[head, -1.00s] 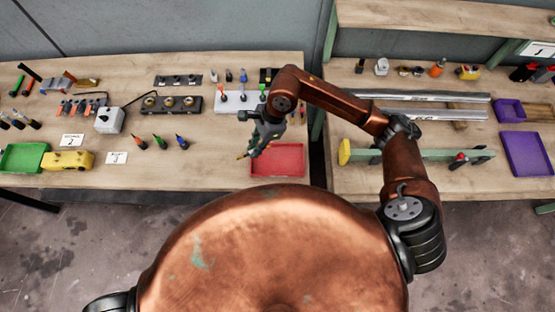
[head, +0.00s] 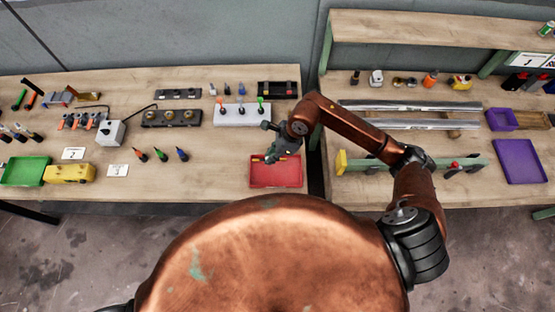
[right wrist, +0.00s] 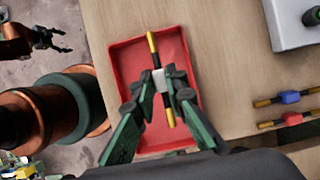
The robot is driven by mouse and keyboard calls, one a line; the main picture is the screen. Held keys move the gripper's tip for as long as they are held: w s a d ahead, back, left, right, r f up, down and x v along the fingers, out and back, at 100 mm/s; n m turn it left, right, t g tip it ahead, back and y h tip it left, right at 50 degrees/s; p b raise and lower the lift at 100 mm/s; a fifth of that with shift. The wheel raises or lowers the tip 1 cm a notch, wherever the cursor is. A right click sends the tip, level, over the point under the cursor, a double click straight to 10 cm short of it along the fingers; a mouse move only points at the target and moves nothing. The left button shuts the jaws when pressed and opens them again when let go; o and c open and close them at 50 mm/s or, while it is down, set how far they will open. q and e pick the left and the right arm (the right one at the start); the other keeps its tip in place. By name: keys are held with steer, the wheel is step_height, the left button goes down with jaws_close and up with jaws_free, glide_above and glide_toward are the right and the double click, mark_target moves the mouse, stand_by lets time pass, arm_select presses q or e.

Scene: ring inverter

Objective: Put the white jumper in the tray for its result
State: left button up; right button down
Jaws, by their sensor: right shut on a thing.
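The white jumper (right wrist: 158,80) has a white middle and yellow-and-black ends. My right gripper (right wrist: 161,92) is shut on its middle, and in the right wrist view it appears over the red tray (right wrist: 190,128). I cannot tell whether the jumper touches the tray floor. In the head view my right gripper (head: 270,157) is over the back part of the red tray (head: 277,180); the jumper is mostly hidden there. My left gripper (right wrist: 52,40) shows only in the right wrist view, open and empty, away from the table.
A blue jumper (right wrist: 291,97) and a red jumper (right wrist: 293,119) lie on the table beside the tray. A white switch block (head: 242,117) stands behind it. A green tray (head: 22,171) is far left and a purple tray (head: 520,162) far right. Table left of the red tray is clear.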

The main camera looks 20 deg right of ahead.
mark_target(274, 165)
steer(key=shift+w+d+f, duration=0.25)
steer(key=shift+d+f, duration=0.75)
steer(key=shift+f, duration=0.25)
steer(key=f, duration=0.1)
steer(key=f+p, duration=0.1)
steer(key=f, duration=0.1)
steer(key=shift+d+f, duration=0.3)
steer(key=shift+d, duration=0.1)
steer(key=shift+f, duration=0.15)
steer(key=shift+f, duration=0.1)
steer(key=c, duration=2.4)
jaws_free()
steer(key=shift+f, duration=0.1)
steer(key=shift+o, duration=1)
steer(key=shift+r, duration=0.2)
steer(key=b+v, duration=0.1)
steer(key=v, duration=1.1)
